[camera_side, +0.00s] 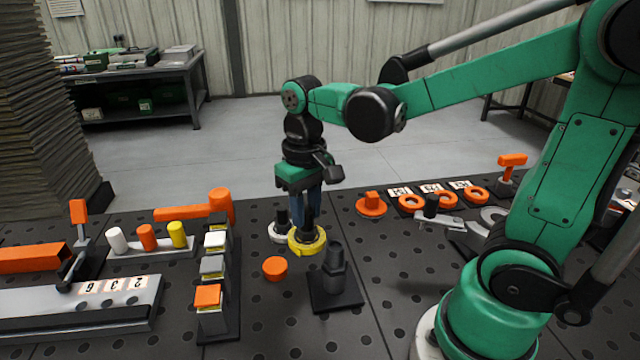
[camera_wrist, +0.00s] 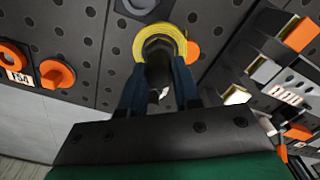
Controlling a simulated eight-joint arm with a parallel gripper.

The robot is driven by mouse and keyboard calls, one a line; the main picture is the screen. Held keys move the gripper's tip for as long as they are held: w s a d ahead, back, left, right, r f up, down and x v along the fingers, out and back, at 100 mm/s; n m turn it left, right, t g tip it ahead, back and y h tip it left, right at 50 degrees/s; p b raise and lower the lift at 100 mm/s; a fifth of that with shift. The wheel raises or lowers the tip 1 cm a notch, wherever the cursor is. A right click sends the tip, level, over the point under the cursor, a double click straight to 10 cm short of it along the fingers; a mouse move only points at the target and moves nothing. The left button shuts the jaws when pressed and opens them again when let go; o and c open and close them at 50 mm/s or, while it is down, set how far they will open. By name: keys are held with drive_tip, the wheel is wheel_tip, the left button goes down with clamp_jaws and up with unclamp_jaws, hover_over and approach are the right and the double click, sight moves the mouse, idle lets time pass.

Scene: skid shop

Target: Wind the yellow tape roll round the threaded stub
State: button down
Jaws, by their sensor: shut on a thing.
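The yellow tape roll (camera_side: 308,246) is a flat yellow ring with a dark upright hub, low over the perforated table. My gripper (camera_side: 307,214) points straight down, and its blue fingers are closed on the hub. In the wrist view the yellow tape roll (camera_wrist: 179,40) is at the fingertips (camera_wrist: 160,66). The threaded stub looks to be the dark grey upright post (camera_side: 335,262) on a square plate, in front and right of the roll and apart from it. In the wrist view its grey top (camera_wrist: 138,5) is cut off. I cannot tell whether the roll touches the table.
A white roll with a dark hub (camera_side: 279,231) stands just behind the yellow one. An orange disc (camera_side: 275,267) lies left of the stub plate. A stepped rack (camera_side: 213,268) stands left. Orange rings (camera_side: 411,202) and an orange knob (camera_side: 371,204) sit right.

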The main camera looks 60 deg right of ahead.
drive_tip(key=shift+s, duration=0.6)
idle(0.7)
drive_tip(key=shift+w, duration=0.2)
idle(0.5)
drive_tip(key=shift+d, duration=0.1)
drive_tip(key=shift+s+d, duration=0.25)
drive_tip(key=shift+d, duration=0.55)
drive_tip(key=shift+s+d, duration=0.6)
drive_tip(key=shift+d, duration=0.1)
drive_tip(key=shift+s+d, duration=0.25)
drive_tip(key=shift+s, duration=0.6)
drive_tip(key=shift+s+d, duration=0.25)
drive_tip(key=shift+s, duration=0.6)
